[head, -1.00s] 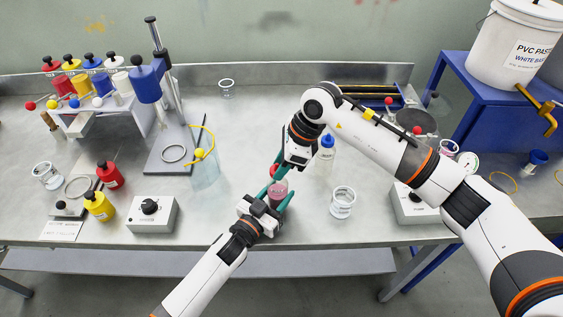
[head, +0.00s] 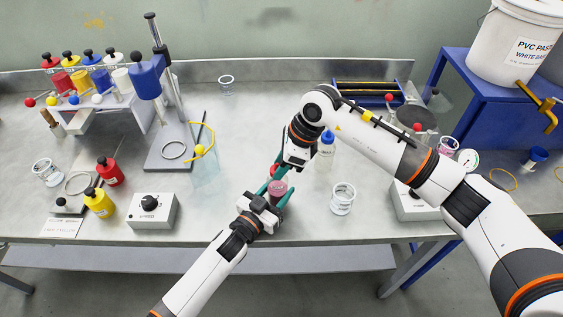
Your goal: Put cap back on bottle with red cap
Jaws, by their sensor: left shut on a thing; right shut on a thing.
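A bottle with dark pink-red contents (head: 278,192) stands over the front middle of the bench. My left gripper (head: 276,193) is shut on it, one finger on each side. My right gripper (head: 278,170) comes down from above and is shut on the red cap (head: 273,170), which shows only partly between the fingers. The cap is just above the bottle's top. The fingers hide the bottle's neck, so I cannot tell whether cap and bottle touch.
A control box (head: 153,210), a yellow bottle (head: 99,203) and a red bottle (head: 109,172) are at left. A stand (head: 168,150) rises behind.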

